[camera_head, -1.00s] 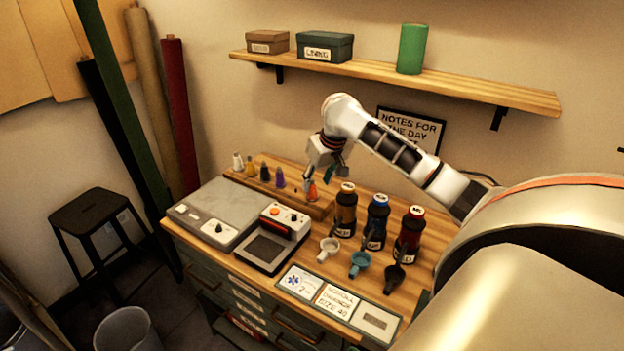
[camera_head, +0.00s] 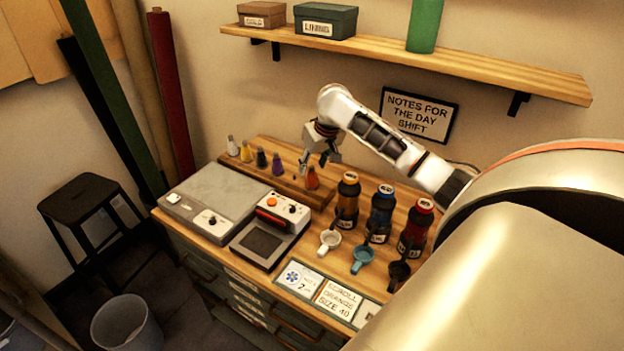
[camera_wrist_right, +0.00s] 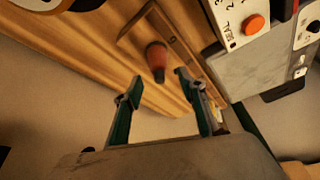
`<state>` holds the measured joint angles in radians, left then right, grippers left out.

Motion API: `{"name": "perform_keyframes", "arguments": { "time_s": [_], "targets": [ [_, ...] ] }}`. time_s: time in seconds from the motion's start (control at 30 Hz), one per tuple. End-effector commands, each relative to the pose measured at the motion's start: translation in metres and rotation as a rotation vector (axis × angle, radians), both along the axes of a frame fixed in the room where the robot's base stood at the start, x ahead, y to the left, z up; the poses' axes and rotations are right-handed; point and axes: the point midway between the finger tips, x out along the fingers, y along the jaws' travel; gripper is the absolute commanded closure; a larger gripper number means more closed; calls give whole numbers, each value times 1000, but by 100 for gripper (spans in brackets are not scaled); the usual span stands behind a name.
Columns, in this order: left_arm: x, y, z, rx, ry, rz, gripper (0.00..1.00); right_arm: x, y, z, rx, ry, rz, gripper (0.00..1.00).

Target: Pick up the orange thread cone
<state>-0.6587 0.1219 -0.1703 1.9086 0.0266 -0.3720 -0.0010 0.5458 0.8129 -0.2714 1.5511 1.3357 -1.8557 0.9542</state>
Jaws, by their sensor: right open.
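The orange thread cone (camera_head: 312,179) stands upright at the right end of a row on a low wooden rack (camera_head: 285,187) at the back of the table. My right gripper (camera_head: 313,162) is open and empty, just above and behind the cone in the head view. In the right wrist view the cone (camera_wrist_right: 156,62) appears beyond the open fingertips (camera_wrist_right: 159,86), between their lines, and neither finger seems to touch it. My left gripper is not in view.
Purple (camera_head: 278,164), dark, yellow and white cones stand left of the orange one. Three dark bottles (camera_head: 347,200) stand to its right, with small cups (camera_head: 330,242) in front. A device with an orange button (camera_head: 270,232) and a grey box (camera_head: 213,205) fill the front left.

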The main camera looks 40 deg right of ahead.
Motion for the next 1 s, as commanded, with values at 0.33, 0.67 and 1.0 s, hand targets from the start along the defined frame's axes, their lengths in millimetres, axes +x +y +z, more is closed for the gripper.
{"name": "perform_keyframes", "arguments": {
  "time_s": [0.33,0.67,1.0],
  "targets": [
    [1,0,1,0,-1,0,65,8,-2,-19,0,-1,-1,60],
    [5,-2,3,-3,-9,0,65,8,-2,-19,0,-1,-1,100],
    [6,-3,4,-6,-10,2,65,8,-2,-16,0,-2,-1,100]
  ]
}}
